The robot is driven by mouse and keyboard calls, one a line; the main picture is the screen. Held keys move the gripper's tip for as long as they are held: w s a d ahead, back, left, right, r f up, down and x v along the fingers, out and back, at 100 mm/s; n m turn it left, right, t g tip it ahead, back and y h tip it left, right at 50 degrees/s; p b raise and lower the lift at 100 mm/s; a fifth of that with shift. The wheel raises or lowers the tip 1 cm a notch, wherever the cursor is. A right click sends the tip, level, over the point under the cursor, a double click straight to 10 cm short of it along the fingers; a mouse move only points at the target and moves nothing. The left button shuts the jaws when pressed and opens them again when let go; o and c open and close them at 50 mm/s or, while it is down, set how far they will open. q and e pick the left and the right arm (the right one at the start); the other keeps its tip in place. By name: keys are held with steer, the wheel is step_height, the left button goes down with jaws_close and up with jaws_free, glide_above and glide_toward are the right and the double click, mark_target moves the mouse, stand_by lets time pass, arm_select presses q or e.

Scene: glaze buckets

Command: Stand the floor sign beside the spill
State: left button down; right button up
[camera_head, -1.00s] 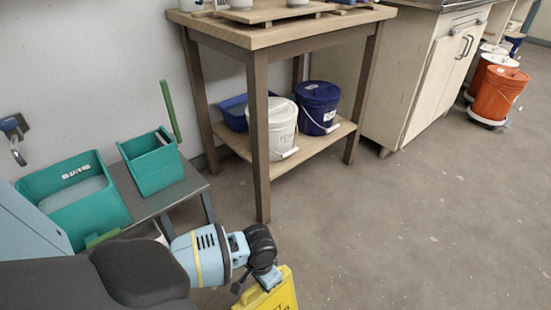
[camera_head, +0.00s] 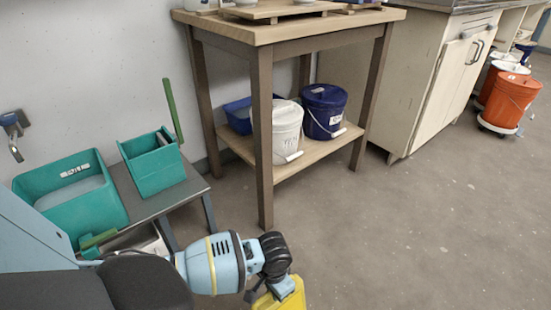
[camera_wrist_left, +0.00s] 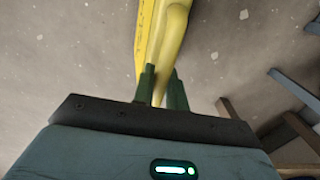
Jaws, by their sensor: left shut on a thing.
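The yellow floor sign (camera_head: 285,296) shows at the bottom of the head view, cut off by the lower edge. My left gripper (camera_head: 268,287) is shut on the top of the sign. In the left wrist view the sign (camera_wrist_left: 160,40) runs up from between the green fingers of my left gripper (camera_wrist_left: 162,88), over bare floor. The sign's lower end is out of view, so I cannot tell whether it touches the floor. No spill is visible in either view. My right gripper is not in view.
A wooden table (camera_head: 262,140) with a white bucket (camera_head: 287,125) and a blue bucket (camera_head: 323,112) on its shelf stands ahead. Teal tubs (camera_head: 155,165) are at left. An orange bucket (camera_head: 510,98) stands far right. The floor (camera_head: 410,230) at centre right is clear.

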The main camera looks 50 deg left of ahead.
arm_select(q)
steer(key=shift+w, duration=0.1)
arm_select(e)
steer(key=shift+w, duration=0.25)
arm_select(q)
steer(key=shift+f, duration=0.15)
steer(key=c, duration=1.7)
jaws_free()
steer(key=shift+o, duration=1.5)
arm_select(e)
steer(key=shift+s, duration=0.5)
